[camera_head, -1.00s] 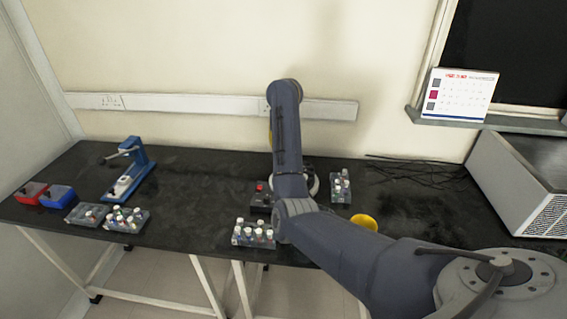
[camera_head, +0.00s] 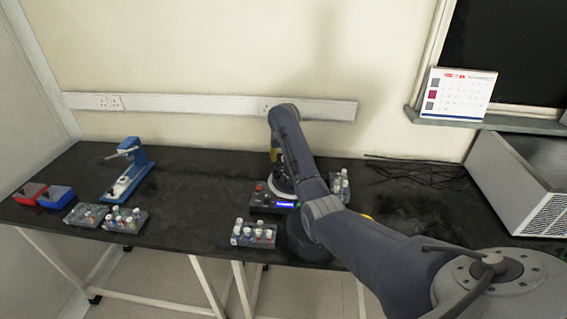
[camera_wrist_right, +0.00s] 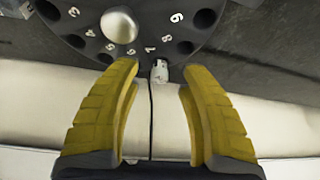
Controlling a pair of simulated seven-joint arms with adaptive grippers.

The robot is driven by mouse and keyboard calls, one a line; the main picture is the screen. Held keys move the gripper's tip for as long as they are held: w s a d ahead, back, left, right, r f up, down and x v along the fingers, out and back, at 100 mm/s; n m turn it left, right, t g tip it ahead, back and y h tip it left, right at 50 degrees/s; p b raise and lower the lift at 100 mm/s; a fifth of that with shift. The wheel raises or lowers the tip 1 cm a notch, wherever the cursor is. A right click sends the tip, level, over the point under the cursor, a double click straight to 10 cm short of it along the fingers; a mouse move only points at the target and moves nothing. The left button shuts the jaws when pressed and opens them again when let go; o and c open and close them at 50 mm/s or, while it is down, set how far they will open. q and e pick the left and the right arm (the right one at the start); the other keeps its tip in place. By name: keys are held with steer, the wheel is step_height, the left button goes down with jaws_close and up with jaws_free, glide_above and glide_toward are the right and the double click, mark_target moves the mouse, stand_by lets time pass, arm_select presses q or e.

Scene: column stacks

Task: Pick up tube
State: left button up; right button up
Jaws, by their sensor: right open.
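A small pale tube (camera_wrist_right: 160,72) shows in the right wrist view at the edge of a dark round rotor, close to the number 1. My right gripper (camera_wrist_right: 160,67) has two yellow fingers, open, with a fingertip on each side of the tube. A gap shows on both sides, so the tube is not gripped. In the head view the right gripper (camera_head: 276,156) is mostly hidden behind my arm, above a dark device (camera_head: 262,203) with a lit blue display. The rotor tube cannot be made out there. My left gripper is not in view.
Racks of capped tubes stand at the front (camera_head: 253,236), at the left (camera_head: 125,221) and right of my arm (camera_head: 340,187). A blue-and-white tool (camera_head: 130,170), red box (camera_head: 30,193) and blue box (camera_head: 56,197) are at left. Black cables (camera_head: 415,170) lie at back right.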

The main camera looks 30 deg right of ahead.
steer(key=shift+w+d+f, duration=0.15)
steer(key=shift+f, duration=0.25)
jaws_close()
stand_by(0.4)
